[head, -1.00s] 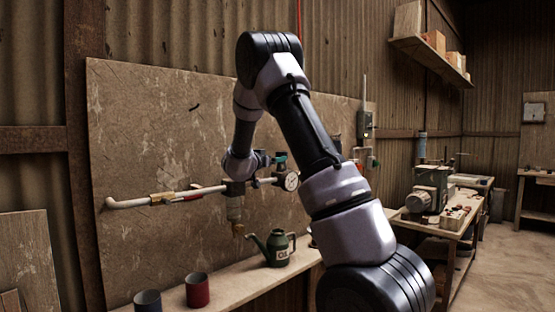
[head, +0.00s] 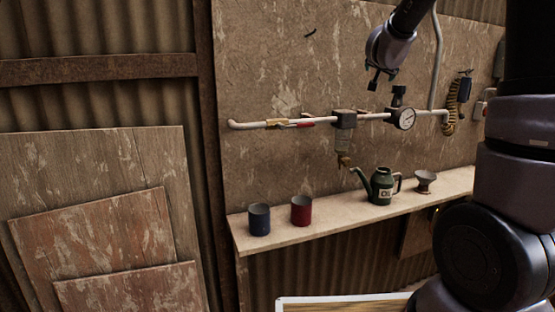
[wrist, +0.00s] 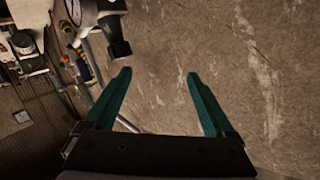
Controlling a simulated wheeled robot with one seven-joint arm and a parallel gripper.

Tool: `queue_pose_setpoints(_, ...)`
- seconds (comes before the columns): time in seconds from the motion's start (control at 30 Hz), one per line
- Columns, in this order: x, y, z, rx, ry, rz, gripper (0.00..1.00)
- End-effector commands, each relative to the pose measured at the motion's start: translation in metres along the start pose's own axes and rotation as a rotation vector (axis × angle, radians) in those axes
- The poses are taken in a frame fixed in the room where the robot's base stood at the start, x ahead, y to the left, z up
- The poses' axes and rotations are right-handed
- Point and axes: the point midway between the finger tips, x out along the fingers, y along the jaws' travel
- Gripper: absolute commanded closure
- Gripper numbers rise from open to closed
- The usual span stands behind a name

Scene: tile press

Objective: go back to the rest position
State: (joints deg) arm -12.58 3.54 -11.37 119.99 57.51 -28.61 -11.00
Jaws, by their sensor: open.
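My gripper (head: 381,79) is in the upper right part of the head view, in front of the brown wall panel (head: 290,70) and above the pipe. In the wrist view my gripper (wrist: 158,75) shows two teal fingers wide apart with nothing between them. Behind the fingers is the scratched panel (wrist: 215,45). A dark fitting (wrist: 116,38) on the pipe lies just beyond the left finger, apart from it as far as I can tell.
The white pipe (head: 250,125) carries a gauge (head: 403,118) and a filter bowl (head: 343,142). Boards (head: 90,160) lean at left.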

Motion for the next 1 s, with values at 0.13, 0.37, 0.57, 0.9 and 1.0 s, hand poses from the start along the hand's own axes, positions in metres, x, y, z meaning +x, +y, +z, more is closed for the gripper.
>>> queue_pose_setpoints(0.13, -0.079, -0.014, 0.008, 0.039, -0.188, -0.165, 0.11)
queue_pose_setpoints(0.37, -0.212, 0.004, 0.055, -0.012, -0.495, -0.271, 0.11)
queue_pose_setpoints(0.57, -0.305, 0.051, 0.105, -0.087, -0.7, -0.209, 0.11)
queue_pose_setpoints(0.9, -0.35, 0.086, 0.133, -0.122, -0.801, -0.121, 0.11)
queue_pose_setpoints(1.0, -0.349, 0.086, 0.133, -0.122, -0.801, -0.122, 0.11)
